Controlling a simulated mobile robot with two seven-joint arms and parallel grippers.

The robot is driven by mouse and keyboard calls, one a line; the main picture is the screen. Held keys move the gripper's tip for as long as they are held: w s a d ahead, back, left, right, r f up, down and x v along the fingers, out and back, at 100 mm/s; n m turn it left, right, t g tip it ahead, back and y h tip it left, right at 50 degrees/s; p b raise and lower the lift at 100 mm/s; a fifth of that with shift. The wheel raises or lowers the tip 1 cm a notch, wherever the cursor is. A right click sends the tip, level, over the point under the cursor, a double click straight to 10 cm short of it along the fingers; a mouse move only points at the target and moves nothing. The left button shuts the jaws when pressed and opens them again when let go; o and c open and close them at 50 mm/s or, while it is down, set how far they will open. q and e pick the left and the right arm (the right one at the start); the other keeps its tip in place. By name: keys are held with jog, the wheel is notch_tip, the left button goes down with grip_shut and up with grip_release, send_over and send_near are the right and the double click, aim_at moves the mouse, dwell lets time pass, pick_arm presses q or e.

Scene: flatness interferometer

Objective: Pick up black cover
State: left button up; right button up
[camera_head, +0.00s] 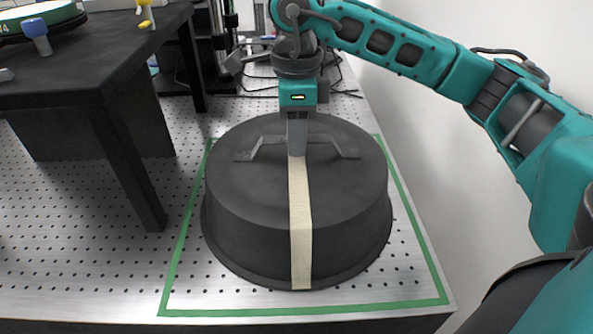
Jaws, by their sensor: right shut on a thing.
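The black cover (245,195) is a round, dark lid with a wide rim and a strap-like handle (340,147) on top. A cream strip runs from the handle down its front side. It stands upright inside a green rectangular outline on the perforated metal table. My right gripper (297,145) points straight down at the middle of the cover's top and is shut on the handle. The fingertips partly hide the handle's middle. The cover's rim looks to be on the table, though a small gap cannot be ruled out. My left gripper is not in view.
A black raised stand (85,75) with legs is at the left, bearing a round green-rimmed object (40,22) and small knobs. Cables and dark equipment lie behind the cover. A white wall is close on the right. The perforated tabletop (90,235) is clear at front left.

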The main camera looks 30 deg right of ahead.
grip_shut()
dwell(0.7)
jog(key=shift+r, duration=0.15)
